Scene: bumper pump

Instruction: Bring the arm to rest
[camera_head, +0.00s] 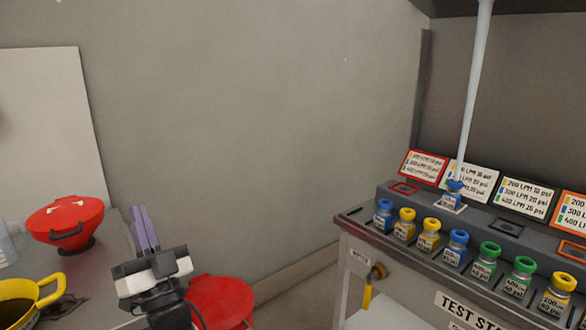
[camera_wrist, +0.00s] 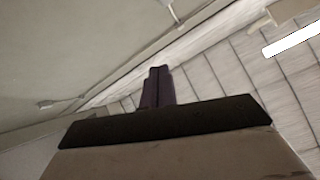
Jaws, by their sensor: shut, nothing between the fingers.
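My gripper (camera_head: 140,212) is at the lower left of the head view, with its purple fingers pointing up. The fingers are together and hold nothing. In the wrist view the shut purple fingers (camera_wrist: 158,72) point toward the ceiling and the upper walls. My gripper is in front of the grey wall, between the counter on the left and the test stand on the right. It touches nothing that I can make out.
A red lidded pot (camera_head: 66,220) and a yellow pot (camera_head: 30,300) stand on the left counter. A red round seat (camera_head: 220,302) is just right of my wrist. The test stand (camera_head: 375,240) holds several capped bottles and sign cards. A pale pole (camera_head: 473,90) rises above it.

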